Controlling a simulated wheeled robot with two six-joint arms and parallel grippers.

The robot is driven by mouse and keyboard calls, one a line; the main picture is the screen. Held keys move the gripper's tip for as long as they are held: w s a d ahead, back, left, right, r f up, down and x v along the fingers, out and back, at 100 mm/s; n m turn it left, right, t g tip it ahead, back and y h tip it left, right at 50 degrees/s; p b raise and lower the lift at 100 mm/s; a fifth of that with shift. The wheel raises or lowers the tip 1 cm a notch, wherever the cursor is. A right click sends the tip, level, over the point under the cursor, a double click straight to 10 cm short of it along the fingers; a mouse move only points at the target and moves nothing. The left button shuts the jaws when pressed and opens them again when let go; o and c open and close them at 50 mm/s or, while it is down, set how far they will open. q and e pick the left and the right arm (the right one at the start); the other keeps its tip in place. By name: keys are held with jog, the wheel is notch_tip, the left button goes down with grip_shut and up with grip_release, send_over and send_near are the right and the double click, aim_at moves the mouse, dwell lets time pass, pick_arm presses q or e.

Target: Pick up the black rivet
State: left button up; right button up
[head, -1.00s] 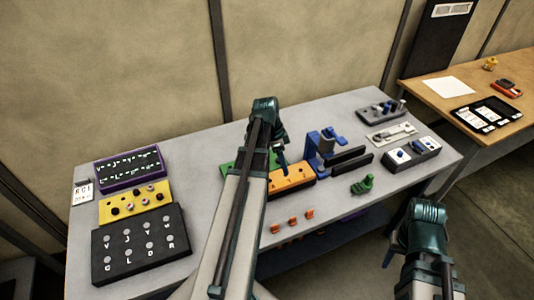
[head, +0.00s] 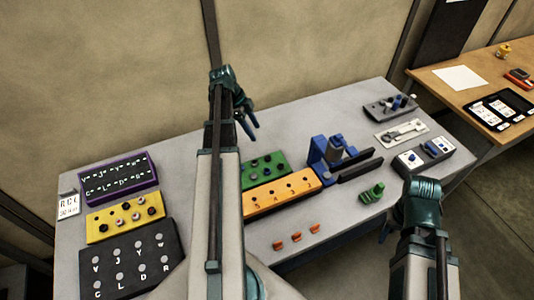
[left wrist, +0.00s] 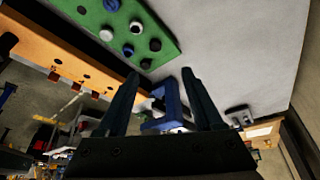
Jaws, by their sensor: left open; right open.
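Several dark rivets stand in the green block (head: 250,181) behind the orange block (head: 270,198). In the left wrist view the green block (left wrist: 115,12) holds black rivets (left wrist: 155,45), blue rivets (left wrist: 136,27) and white rivets (left wrist: 106,34). More dark rivets (head: 103,228) stand in the yellow block (head: 95,236). I cannot tell which black rivet is meant. My left gripper (head: 247,124) is open and empty, raised above the back of the table near the green block; its fingers (left wrist: 160,76) show apart. My right gripper (head: 385,232) is off the table's front edge, mostly hidden behind its wrist.
A blue clamp fixture (head: 320,152) stands right of the green block. A purple board (head: 116,197) and a black lettered board (head: 160,285) lie at the left. Small orange pieces (head: 296,236) and a green piece (head: 372,194) lie near the front edge. A wooden table (head: 440,75) is at the right.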

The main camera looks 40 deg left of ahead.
pick_arm(q)
jog(key=b, duration=0.7)
send_near(268, 157)
jog(key=x, duration=0.2)
jog(key=shift+w+f, duration=0.3)
jog(key=shift+w, duration=0.05)
jog(key=shift+w+d+f+b, duration=0.1)
jog(key=shift+d+f+b, duration=0.2)
jog(key=shift+b, duration=0.25)
jog(key=b+x, duration=0.4)
jog(key=shift+s+f, duration=0.2)
jog(key=shift+s, duration=0.3)
jog(key=shift+w+d+f+b, duration=0.15)
jog(key=shift+d+f+b, duration=0.05)
jog(key=shift+f+b, duration=0.3)
jog(key=shift+r, duration=0.1)
jog(key=shift+c, duration=0.3)
grip_shut()
